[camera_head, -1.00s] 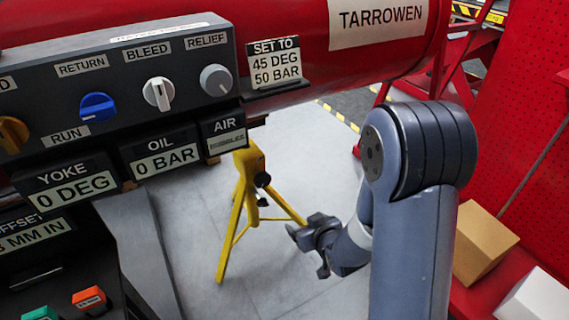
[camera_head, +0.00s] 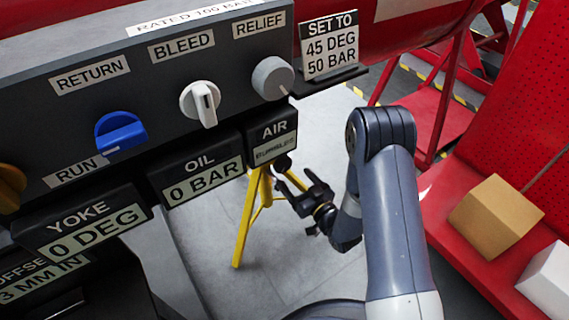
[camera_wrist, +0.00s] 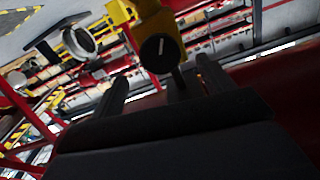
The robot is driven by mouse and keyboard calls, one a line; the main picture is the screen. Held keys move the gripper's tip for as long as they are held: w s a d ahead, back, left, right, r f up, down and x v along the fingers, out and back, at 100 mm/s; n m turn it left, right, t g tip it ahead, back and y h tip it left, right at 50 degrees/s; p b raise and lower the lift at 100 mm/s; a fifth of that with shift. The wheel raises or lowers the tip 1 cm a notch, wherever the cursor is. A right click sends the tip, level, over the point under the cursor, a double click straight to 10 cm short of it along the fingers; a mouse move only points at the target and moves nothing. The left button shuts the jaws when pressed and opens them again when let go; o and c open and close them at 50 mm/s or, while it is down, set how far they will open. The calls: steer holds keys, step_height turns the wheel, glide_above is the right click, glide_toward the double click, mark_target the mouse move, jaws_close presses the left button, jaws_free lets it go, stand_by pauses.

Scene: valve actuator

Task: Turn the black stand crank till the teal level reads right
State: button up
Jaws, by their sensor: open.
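The yellow stand (camera_head: 245,222) is a tripod on the floor, partly hidden behind the panel. The black crank (camera_head: 283,163) shows at its top, just under the AIR plate. In the wrist view, a round black part with a pale mark (camera_wrist: 160,50), apparently the crank, sits on the yellow stand head (camera_wrist: 158,18). My gripper (camera_head: 298,191) is open and empty, just below and right of the crank. In the wrist view the black part lies beyond and between my open fingers (camera_wrist: 162,80); I cannot tell if they touch it. I see no teal level.
The dark panel (camera_head: 60,130) with a blue knob (camera_head: 121,132), white knob (camera_head: 201,103) and grey knob (camera_head: 272,78) overhangs the stand. A SET TO sign (camera_head: 331,45) reads 45 DEG, 50 BAR. A cardboard box (camera_head: 496,217) sits on the red bench at right. Grey floor is open below my gripper.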

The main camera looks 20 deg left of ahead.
mark_target(285, 167)
steer(key=b+x, duration=0.1)
steer(key=x, duration=0.6)
steer(key=shift+w+a, duration=0.15)
steer(key=shift+w, duration=0.05)
steer(key=shift+c, duration=0.3)
steer(key=c, duration=0.9)
